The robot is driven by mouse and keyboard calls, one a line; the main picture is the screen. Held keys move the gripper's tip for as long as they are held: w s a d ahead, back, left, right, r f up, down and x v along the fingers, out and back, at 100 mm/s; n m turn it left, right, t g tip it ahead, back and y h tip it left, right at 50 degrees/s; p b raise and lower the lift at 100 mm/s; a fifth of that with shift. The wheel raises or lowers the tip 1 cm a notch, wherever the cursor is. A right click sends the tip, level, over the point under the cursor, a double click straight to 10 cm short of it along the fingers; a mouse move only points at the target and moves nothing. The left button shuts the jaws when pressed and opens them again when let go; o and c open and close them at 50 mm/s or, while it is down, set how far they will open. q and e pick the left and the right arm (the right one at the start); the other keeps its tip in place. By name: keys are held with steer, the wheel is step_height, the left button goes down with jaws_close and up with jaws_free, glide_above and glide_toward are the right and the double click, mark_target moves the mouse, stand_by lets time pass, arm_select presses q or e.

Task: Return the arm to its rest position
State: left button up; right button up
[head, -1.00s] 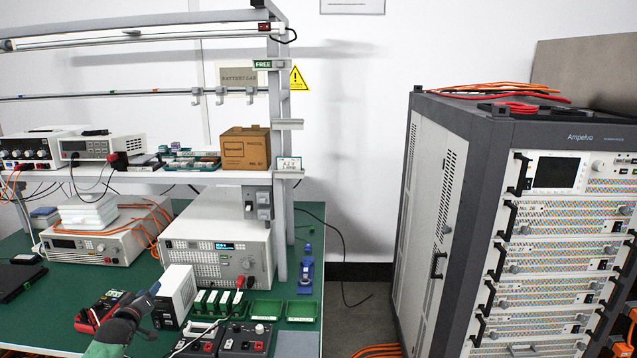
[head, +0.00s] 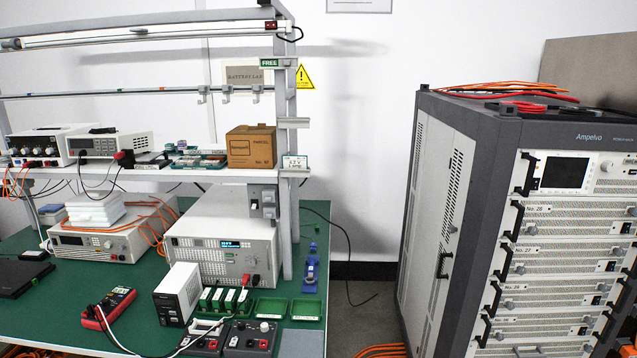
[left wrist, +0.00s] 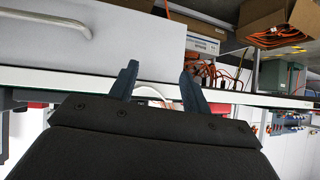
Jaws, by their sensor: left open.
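My left gripper (left wrist: 160,82) shows in the left wrist view with its two dark fingers apart and nothing between them. Beyond the fingers are a white panel with a metal handle and a bench edge. No part of my left arm shows in the head view now. My right gripper is in neither view. On the green bench (head: 95,278) in the head view lies a red and black multimeter (head: 108,307) with a white lead, left of a small white and black box (head: 178,293).
A large bench power supply (head: 222,244) stands behind green trays (head: 270,308). A tall grey rack cabinet (head: 428,230) stands on the right, with a floor gap between it and the bench. In the wrist view, a cardboard box (left wrist: 290,18) with orange cables is at upper right.

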arm_select(q)
steer(key=s+d+f+m+g+y, duration=0.1)
steer(key=s+f+m+g, duration=0.15)
steer(key=s+f, duration=0.75)
steer(key=s+d+f+m+g, duration=0.1)
steer(key=s+f+m+g, duration=0.3)
steer(key=s, duration=1.2)
steer(key=s+d+f+g+y, duration=0.1)
steer(key=s+f+g, duration=0.1)
steer(key=s+f, duration=0.85)
steer(key=s+d+f+n+h, duration=0.1)
steer(key=s+d+h, duration=0.1)
steer(key=d, duration=1.4)
steer(key=s+d+f+n+h, duration=0.1)
steer(key=s+d+n+h, duration=0.1)
steer(key=d, duration=1.5)
steer(key=shift+d+g+h, duration=0.25)
steer(key=shift+g+h, duration=0.05)
steer(key=shift+g, duration=0.05)
steer(key=shift+n, duration=0.25)
